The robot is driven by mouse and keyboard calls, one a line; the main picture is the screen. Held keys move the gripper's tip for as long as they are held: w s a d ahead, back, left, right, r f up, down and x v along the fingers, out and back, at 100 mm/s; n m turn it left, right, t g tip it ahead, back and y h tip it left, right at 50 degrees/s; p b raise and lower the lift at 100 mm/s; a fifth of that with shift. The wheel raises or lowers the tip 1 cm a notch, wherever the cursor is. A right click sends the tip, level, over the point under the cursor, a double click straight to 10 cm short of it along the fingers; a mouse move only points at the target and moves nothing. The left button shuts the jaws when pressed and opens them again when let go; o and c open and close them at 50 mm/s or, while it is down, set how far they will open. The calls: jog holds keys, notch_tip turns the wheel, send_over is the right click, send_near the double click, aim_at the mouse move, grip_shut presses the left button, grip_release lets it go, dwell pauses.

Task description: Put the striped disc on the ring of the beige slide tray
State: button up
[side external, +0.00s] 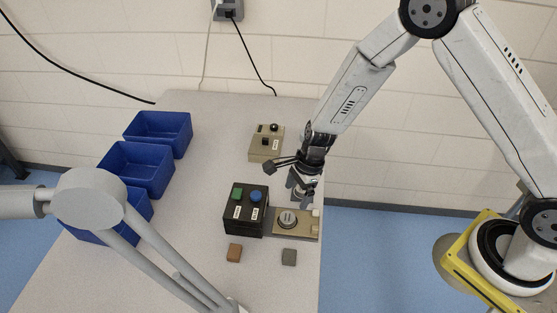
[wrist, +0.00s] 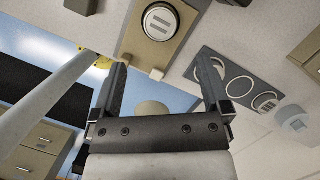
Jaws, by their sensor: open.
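The beige slide tray (side external: 309,232) lies near the table's right edge and shows at the top of the wrist view (wrist: 136,35). A white disc with two grey bars, the striped disc (wrist: 160,21), sits in the tray's dark round ring; it is small in the side view (side external: 287,217). My gripper (side external: 301,192) is above the table, just behind the tray. In the wrist view its two fingers (wrist: 162,66) are wide apart with nothing between them. The tray is beyond the fingertips, apparently untouched.
A grey plate with several white circles (wrist: 240,87) lies beside the tray, mostly hidden in the side view. A black box with green and blue buttons (side external: 246,222) stands left of the tray. A beige box (side external: 264,151), brown block (side external: 234,252), grey block (side external: 289,257) and blue bins (side external: 137,168) are around.

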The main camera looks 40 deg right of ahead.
jog(key=v, duration=0.3)
jog(key=shift+d+r, duration=0.1)
jog(key=shift+r, duration=0.15)
dwell(0.5)
jog(key=s+d+r+n+t+h, duration=0.1)
jog(key=s+d+r+n, duration=0.3)
jog(key=n, duration=0.6)
jog(key=s+d+r+n+t+h, duration=0.1)
jog(key=s+d+r+n+h, duration=0.1)
jog(key=s+d+r+n, duration=0.3)
jog(key=s+r+n, duration=0.3)
jog(key=s+n, duration=0.1)
jog(key=n, duration=0.1)
jog(key=shift+s+d+r, duration=0.15)
jog(key=shift+s+d, duration=0.05)
jog(key=shift+d, duration=0.05)
